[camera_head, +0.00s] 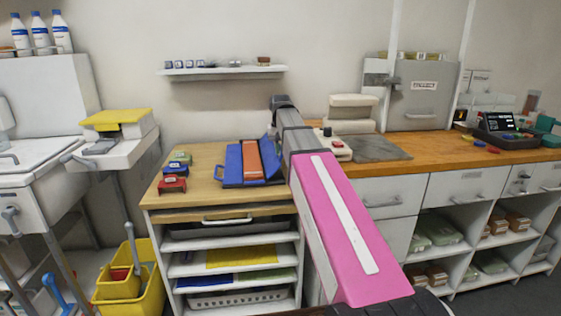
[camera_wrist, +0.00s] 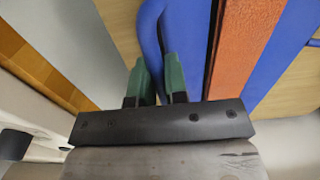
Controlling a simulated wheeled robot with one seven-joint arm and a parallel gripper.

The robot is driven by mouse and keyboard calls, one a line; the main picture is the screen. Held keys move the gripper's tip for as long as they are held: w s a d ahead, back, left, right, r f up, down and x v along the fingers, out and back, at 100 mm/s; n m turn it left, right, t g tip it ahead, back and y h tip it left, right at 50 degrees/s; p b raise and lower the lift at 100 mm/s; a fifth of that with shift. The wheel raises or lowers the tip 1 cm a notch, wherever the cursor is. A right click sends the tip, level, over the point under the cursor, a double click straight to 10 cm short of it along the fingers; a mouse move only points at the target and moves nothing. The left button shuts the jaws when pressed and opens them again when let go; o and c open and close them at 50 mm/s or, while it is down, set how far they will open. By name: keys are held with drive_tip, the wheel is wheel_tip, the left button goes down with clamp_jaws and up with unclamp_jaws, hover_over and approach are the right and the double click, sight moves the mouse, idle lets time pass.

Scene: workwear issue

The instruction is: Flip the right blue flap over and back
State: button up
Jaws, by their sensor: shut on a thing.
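A blue folding piece with an orange-brown panel (camera_head: 252,160) along its middle lies on the light wooden table. Its left blue flap (camera_head: 232,164) lies open to the left of the panel. Its right blue flap (camera_head: 269,152) stands raised beside the panel, partly hidden by my arm. In the wrist view, my gripper (camera_wrist: 159,82) has its green fingers shut on the edge of the right flap (camera_wrist: 152,35), which stands up and bends. The orange-brown panel (camera_wrist: 243,45) and left flap (camera_wrist: 285,50) lie to the right there. My gripper is hidden in the head view.
Small green, blue and red blocks (camera_head: 173,185) sit at the table's left side. To the right, a wooden counter (camera_head: 425,150) carries a grey mat (camera_head: 368,148) and a white device with a red button (camera_head: 335,148). A wall shelf (camera_head: 222,71) hangs behind.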

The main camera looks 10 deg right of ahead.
drive_tip(key=shift+w+d+f, duration=0.1)
drive_tip(key=shift+d+f, duration=0.8)
drive_tip(key=shift+f, duration=0.1)
drive_tip(key=shift+d+f, duration=0.3)
drive_tip(key=shift+f, duration=0.25)
drive_tip(key=shift+d+f, duration=0.3)
drive_tip(key=shift+f, duration=0.25)
drive_tip(key=shift+d+f, duration=0.15)
drive_tip(key=shift+f, duration=0.4)
drive_tip(key=shift+d+f, duration=0.15)
drive_tip(key=shift+f, duration=0.4)
drive_tip(key=shift+d+f, duration=0.15)
drive_tip(key=shift+f, duration=1.1)
drive_tip(key=o, duration=0.4)
wheel_tip(320, 180, up, 8)
drive_tip(key=shift+r, duration=0.1)
